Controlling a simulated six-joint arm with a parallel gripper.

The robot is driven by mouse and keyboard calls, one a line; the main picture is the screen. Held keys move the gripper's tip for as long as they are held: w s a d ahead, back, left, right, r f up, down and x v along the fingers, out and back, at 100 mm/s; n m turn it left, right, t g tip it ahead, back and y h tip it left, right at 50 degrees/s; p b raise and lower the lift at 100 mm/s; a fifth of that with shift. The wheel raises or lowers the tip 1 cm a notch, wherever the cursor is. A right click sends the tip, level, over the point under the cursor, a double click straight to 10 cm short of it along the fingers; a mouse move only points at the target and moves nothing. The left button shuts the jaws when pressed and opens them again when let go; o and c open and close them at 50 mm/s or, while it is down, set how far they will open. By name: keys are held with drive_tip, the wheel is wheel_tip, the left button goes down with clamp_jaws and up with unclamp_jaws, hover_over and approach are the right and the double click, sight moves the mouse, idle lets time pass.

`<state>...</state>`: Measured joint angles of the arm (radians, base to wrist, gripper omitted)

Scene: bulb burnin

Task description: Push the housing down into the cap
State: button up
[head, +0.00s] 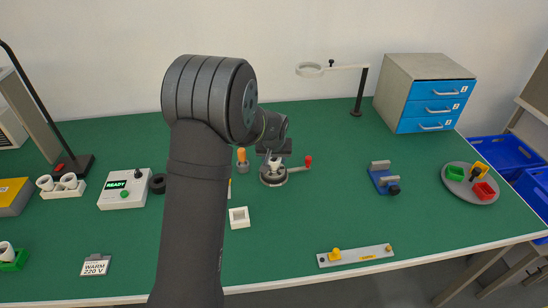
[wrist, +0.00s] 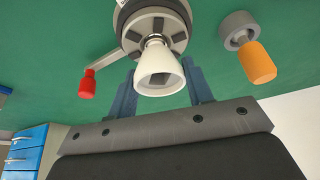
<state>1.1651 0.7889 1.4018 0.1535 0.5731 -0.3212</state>
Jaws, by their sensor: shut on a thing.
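The white housing (wrist: 160,70) is a flared cone, its wide open end facing the camera in the wrist view. My gripper (wrist: 160,78) has one blue-grey finger on each side of it and is shut on it. The housing's narrow end meets the middle of a round clamping fixture (wrist: 181,32) with dark jaws. The fixture also shows in the head view (head: 273,180), with the white housing (head: 275,163) above its centre. I cannot make out the cap separately; the fixture's centre is largely hidden behind the housing. I cannot tell how deep the housing sits.
The fixture's red-knobbed lever (head: 308,160) reaches out to the right. An orange-handled tool (head: 242,155) stands close on the left, its base in a grey ring (wrist: 238,29). A white square block (head: 239,218) lies nearer the front.

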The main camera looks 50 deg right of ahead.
drive_tip(key=shift+f, duration=0.45)
idle(0.3)
drive_tip(key=o, duration=1)
drive_tip(key=shift+r, duration=0.1)
drive_tip(key=v, duration=1.7)
drive_tip(key=shift+s+a+r, duration=0.1)
drive_tip(key=x, duration=1.7)
drive_tip(key=shift+f, duration=0.2)
drive_tip(key=shift+r, duration=0.1)
